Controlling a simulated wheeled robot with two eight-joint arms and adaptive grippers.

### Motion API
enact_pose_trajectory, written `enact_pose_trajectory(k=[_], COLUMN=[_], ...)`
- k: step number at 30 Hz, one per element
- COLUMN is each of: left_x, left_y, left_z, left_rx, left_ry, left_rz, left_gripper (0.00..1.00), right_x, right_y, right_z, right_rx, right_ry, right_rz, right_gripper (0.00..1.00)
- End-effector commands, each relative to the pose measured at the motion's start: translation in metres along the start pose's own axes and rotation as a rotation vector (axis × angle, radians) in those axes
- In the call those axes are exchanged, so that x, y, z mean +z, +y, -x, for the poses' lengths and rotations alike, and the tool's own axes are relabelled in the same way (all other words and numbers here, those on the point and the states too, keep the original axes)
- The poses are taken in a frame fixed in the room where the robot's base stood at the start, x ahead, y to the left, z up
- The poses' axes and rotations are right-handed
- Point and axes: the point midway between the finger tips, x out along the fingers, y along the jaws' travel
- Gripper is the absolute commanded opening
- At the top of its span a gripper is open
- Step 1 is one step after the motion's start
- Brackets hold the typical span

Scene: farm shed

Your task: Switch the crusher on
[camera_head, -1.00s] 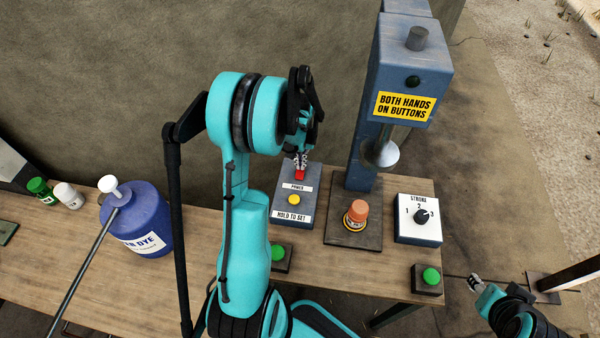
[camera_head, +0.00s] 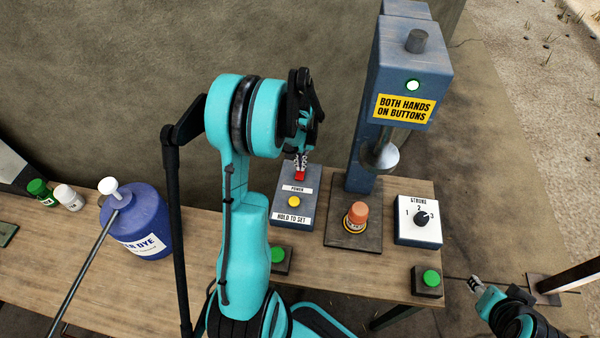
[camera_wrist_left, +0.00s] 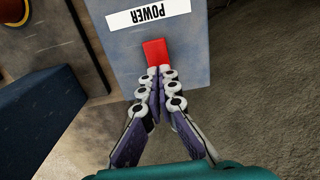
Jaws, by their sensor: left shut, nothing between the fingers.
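The crusher (camera_head: 362,110) is a blue press with a round metal ram above an orange-capped bottle (camera_head: 357,213). Its lamp (camera_head: 413,85) glows whitish green. The control box (camera_head: 308,201) to its left carries a red POWER switch (camera_head: 300,176) and a yellow button (camera_head: 294,201). My left gripper (camera_head: 302,161) is shut and empty, its fingertips at the red switch. In the left wrist view the closed fingertips (camera_wrist_left: 158,72) meet the lower edge of the red switch (camera_wrist_left: 155,51). My right gripper (camera_head: 475,284) is off the table's right end, too small to judge.
Green buttons stand on the table at the front right (camera_head: 431,279) and beside my left arm (camera_head: 278,254). A STROKE dial box (camera_head: 418,220) sits right of the bottle. A blue dye jug (camera_head: 140,225) and small bottles stand at the left.

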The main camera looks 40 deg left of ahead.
Motion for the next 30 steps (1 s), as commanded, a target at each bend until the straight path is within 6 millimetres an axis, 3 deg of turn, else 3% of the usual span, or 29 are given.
enact_pose_trajectory(k=[18,30], left_x=[0.000,0.000], left_y=[0.000,0.000], left_z=[0.055,0.056], left_rx=[0.000,0.000], left_ry=[0.000,0.000], left_rz=[0.000,0.000], left_gripper=[0.00,0.00], right_x=[-0.021,-0.021], right_y=[0.000,0.000], right_z=[0.029,0.029], right_rx=[0.000,0.000], right_ry=[0.000,0.000], right_rz=[0.000,0.000], right_gripper=[0.40,0.40])
